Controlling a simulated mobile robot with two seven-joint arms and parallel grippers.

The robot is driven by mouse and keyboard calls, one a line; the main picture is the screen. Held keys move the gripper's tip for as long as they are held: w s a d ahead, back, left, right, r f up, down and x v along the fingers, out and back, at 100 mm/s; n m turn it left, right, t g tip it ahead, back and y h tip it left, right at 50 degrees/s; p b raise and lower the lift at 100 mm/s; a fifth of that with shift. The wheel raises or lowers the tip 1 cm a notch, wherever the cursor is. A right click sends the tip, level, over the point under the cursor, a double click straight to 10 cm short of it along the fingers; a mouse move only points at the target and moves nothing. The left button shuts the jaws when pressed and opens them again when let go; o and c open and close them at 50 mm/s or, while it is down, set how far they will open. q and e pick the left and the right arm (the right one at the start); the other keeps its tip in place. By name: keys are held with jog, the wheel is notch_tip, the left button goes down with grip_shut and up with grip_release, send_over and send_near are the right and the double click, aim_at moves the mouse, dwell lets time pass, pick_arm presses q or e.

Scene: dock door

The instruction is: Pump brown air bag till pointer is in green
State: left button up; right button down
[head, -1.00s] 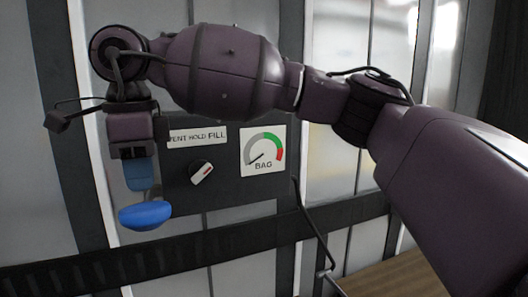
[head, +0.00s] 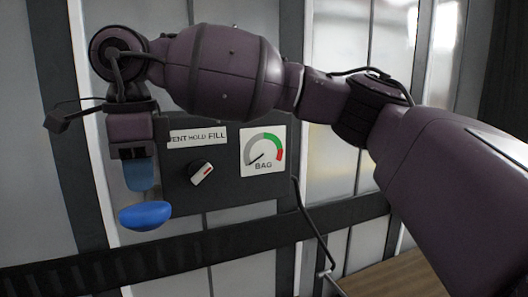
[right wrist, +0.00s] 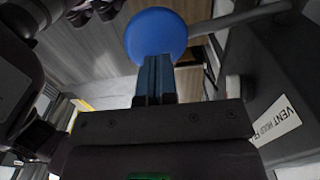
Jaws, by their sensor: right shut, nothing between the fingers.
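A dark control panel (head: 232,190) carries a gauge marked BAG (head: 263,152) with a green arc at the top and a red one at the right. Its pointer is at the lower left, outside the green. The selector knob (head: 201,173) has its mark turned up and right, toward FILL. A blue rounded pump button (head: 145,215) shows below my right gripper (head: 140,188), and in the right wrist view (right wrist: 156,36) just past the fingertips. That gripper is shut and empty, its blue fingers at the button; contact is unclear. I cannot identify the brown air bag. My left gripper is out of view.
A label reading VENT HOLD FILL (head: 198,136) sits above the selector knob. A dark hose (head: 314,225) runs down from the panel's right side. A brown wood-like surface (head: 385,275) lies at the lower right. A dark horizontal rail (head: 240,237) crosses below the panel.

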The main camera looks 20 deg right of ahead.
aim_at(145, 206)
dwell(0.3)
jog(key=shift+f, duration=0.1)
jog(key=shift+f+b, duration=0.85)
jog(key=shift+f, duration=0.95)
jog(key=shift+f+b, duration=0.75)
jog(key=shift+f, duration=1.35)
jog(key=shift+r, duration=0.1)
jog(key=shift+r+p, duration=0.75)
jog(key=shift+r, duration=0.6)
jog(key=shift+r+p, duration=1.4)
jog(key=shift+r, duration=1.25)
